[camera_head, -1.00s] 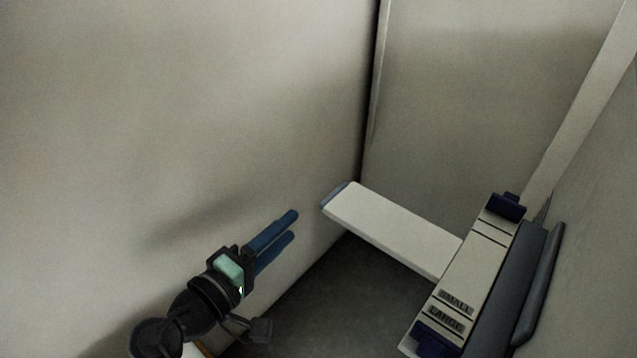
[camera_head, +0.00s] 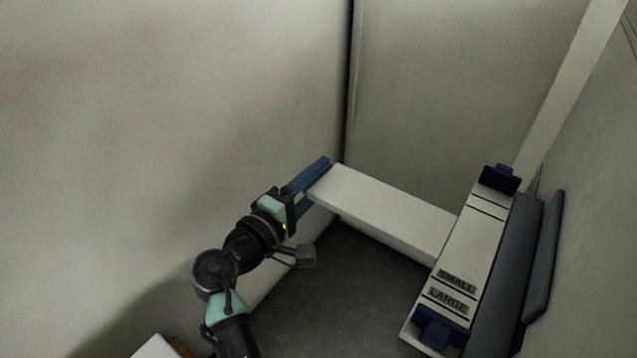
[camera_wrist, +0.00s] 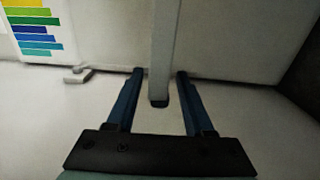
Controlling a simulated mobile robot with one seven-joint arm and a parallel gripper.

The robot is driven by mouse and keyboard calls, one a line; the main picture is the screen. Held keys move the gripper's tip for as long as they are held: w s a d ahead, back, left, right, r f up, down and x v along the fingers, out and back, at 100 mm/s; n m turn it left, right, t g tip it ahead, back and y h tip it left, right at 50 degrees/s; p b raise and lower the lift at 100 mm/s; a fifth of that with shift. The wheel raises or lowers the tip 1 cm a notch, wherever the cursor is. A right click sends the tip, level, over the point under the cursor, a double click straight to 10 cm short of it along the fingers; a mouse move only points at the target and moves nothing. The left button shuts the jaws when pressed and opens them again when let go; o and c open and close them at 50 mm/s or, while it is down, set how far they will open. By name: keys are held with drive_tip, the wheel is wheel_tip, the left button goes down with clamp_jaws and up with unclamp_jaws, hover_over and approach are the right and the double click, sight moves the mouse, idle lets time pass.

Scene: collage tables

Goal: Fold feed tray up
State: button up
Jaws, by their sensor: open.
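The feed tray (camera_head: 385,212) is a long pale panel that sticks out to the left from the grey-and-white device (camera_head: 462,262) on the right. My gripper (camera_head: 318,180) is at the tray's free left end, with its blue fingers open. In the wrist view the tray (camera_wrist: 164,50) runs down from the top and its dark end lies between the two spread fingers of my gripper (camera_wrist: 160,85). I cannot tell whether either finger touches it.
A pale wall (camera_head: 160,120) stands close on the left of my arm. Another wall panel (camera_head: 450,90) is behind the tray. Dark floor (camera_head: 350,290) shows below. A chart with coloured bars (camera_wrist: 38,28) is at the upper left of the wrist view.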

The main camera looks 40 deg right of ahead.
drive_tip(key=shift+w+d, duration=0.1)
drive_tip(key=shift+d, duration=0.2)
clamp_jaws()
drive_tip(key=shift+f, duration=0.15)
idle(1.1)
